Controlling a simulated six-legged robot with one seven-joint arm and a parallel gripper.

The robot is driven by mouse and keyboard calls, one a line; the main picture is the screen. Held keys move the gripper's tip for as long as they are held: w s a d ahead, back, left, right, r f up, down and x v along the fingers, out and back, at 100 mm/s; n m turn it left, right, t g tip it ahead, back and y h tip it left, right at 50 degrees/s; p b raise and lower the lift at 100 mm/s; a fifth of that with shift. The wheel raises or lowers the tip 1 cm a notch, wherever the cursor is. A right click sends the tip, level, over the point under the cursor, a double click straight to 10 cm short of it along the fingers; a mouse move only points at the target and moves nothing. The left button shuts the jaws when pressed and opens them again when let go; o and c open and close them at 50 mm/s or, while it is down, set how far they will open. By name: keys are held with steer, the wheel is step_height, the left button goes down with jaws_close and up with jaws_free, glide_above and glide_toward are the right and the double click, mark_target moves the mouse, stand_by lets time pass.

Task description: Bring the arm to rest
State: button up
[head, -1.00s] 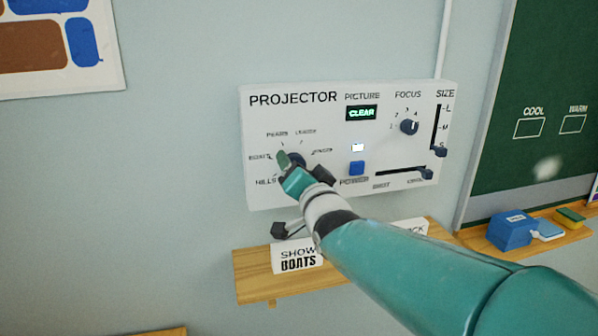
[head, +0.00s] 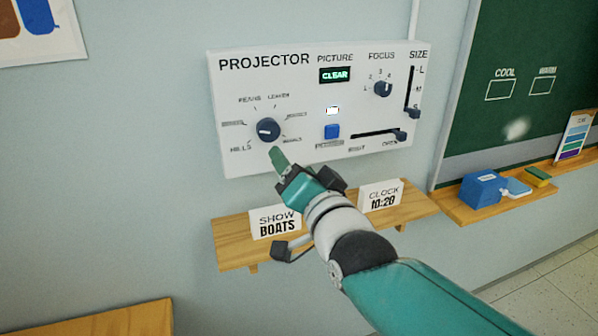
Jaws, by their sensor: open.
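My arm reaches up from the lower right in the head view. My gripper (head: 279,162) is open and empty just below and right of the dark picture knob (head: 268,130) on the white projector panel (head: 230,85). The knob is in full view and stands apart from the gripper in the picture. Its white mark points left. The panel's picture display (head: 335,75) reads CLEAR in green. Only part of the gripper's fingers shows clearly from this angle.
A blue box (head: 482,189) stands on the chalkboard ledge (head: 455,206).

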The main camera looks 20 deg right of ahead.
steer(key=shift+s, duration=0.5)
steer(key=s+f+n+g, duration=0.4)
steer(key=s+f+g, duration=0.2)
steer(key=f, duration=0.2)
steer(key=s+f+n+g+h, duration=0.1)
steer(key=s+f+n+g, duration=0.2)
steer(key=s+f+g, duration=0.2)
step_height(320, 180, down, 3)
steer(key=shift+s+a+f+n+g, duration=0.1)
steer(key=shift+s+a+n+g, duration=0.3)
steer(key=shift+g, duration=0.6)
